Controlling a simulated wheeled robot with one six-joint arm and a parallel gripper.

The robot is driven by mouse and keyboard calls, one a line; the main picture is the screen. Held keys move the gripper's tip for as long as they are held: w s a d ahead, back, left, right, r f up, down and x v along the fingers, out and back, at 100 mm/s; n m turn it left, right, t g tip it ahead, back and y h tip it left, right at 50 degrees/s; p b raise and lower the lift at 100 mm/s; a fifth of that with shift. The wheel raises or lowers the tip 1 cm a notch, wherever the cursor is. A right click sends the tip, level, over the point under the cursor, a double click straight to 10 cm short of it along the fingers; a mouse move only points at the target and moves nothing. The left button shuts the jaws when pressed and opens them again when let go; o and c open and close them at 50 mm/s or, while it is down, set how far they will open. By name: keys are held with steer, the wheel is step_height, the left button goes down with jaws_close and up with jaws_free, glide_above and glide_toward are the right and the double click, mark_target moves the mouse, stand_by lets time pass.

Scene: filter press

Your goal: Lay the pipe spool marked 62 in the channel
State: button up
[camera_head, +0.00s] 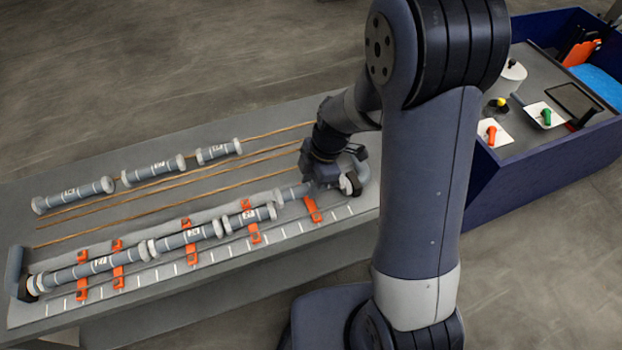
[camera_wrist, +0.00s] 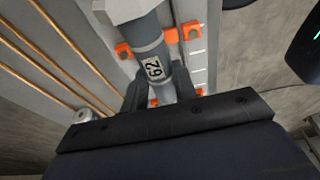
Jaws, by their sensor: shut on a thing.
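The grey pipe spool marked 62 (camera_wrist: 152,68) sits between the fingers of my gripper (camera_wrist: 160,90), its black-on-white label facing the wrist camera. My gripper is shut on it. In the head view, part of this spool (camera_head: 292,193) shows left of my gripper (camera_head: 322,186), in line with the row of spools in the channel (camera_head: 165,270). The rest of it is hidden by my gripper. I cannot tell whether it touches the channel floor. Its far end is close to a pale flange (camera_wrist: 120,8) in the wrist view.
Several labelled spools (camera_head: 186,237) lie end to end in the channel, among orange clips (camera_head: 313,209). Three more (camera_head: 153,170) lie at the back beside copper-coloured rods (camera_head: 150,204). A dark blue bin (camera_head: 540,165) with a tray of small items stands at the right.

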steer(key=shift+f+b, duration=2.2)
steer(key=o, duration=1.1)
steer(key=shift+r, duration=0.1)
steer(key=v, duration=1)
steer(key=shift+d+r, duration=0.15)
steer(key=shift+r, duration=0.2)
steer(key=x, duration=1)
steer(key=shift+s+f, duration=0.1)
steer(key=shift+f, duration=0.3)
steer(key=shift+r+p, duration=0.45)
steer(key=shift+p, duration=0.2)
steer(key=shift+r+p, duration=0.65)
steer(key=shift+p, duration=0.15)
